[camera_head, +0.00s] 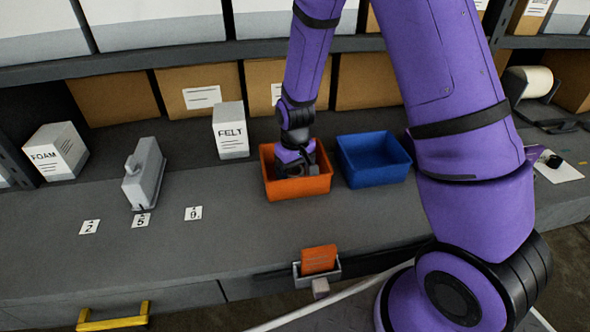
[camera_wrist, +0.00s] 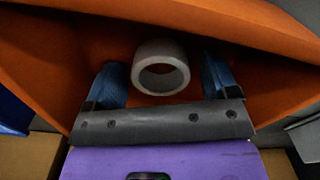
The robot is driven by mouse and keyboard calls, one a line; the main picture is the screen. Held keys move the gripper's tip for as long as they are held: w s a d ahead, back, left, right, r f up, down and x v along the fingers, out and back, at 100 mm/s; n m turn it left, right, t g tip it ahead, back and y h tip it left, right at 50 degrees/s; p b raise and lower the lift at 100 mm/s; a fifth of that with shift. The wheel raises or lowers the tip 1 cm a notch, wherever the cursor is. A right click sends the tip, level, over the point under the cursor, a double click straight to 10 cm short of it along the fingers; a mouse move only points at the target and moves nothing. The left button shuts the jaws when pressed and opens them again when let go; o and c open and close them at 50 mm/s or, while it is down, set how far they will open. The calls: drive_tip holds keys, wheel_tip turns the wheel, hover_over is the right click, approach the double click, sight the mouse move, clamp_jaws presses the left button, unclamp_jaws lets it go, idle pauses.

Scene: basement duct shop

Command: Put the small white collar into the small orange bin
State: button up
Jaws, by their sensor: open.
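The small orange bin (camera_head: 299,187) stands on the grey bench, left of the blue bin. My gripper (camera_head: 297,168) reaches down into it from above. In the wrist view, the small white collar (camera_wrist: 160,68) is a short pale ring inside the orange bin (camera_wrist: 75,45). My gripper's two blue-padded fingers (camera_wrist: 165,83) are apart, one on each side of the collar, with gaps between them and it. Whether the collar rests on the bin floor is hard to tell. The collar is hidden in the head view.
A blue bin (camera_head: 372,160) stands close to the right of the orange bin. A FELT box (camera_head: 230,131), a grey metal piece (camera_head: 144,175) and a FOAM box (camera_head: 58,151) stand to the left. Cardboard boxes (camera_head: 203,91) line the back. The bench front left is mostly clear.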

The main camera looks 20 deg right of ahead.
drive_tip(key=shift+r, duration=0.1)
wheel_tip(320, 180, up, 13)
idle(0.5)
drive_tip(key=s+d+r+m+t, duration=0.1)
drive_tip(key=s+d+r+t, duration=0.15)
drive_tip(key=s+r, duration=0.6)
drive_tip(key=s+d+r+t, duration=0.1)
drive_tip(key=s+d+r, duration=0.2)
drive_tip(key=s+r, duration=0.55)
drive_tip(key=s+d+r+m+t, duration=0.1)
drive_tip(key=s+r, duration=0.3)
drive_tip(key=s, duration=0.3)
drive_tip(key=shift+s+d+r+t, duration=0.15)
drive_tip(key=shift+s+r+t, duration=0.2)
drive_tip(key=shift+r, duration=0.05)
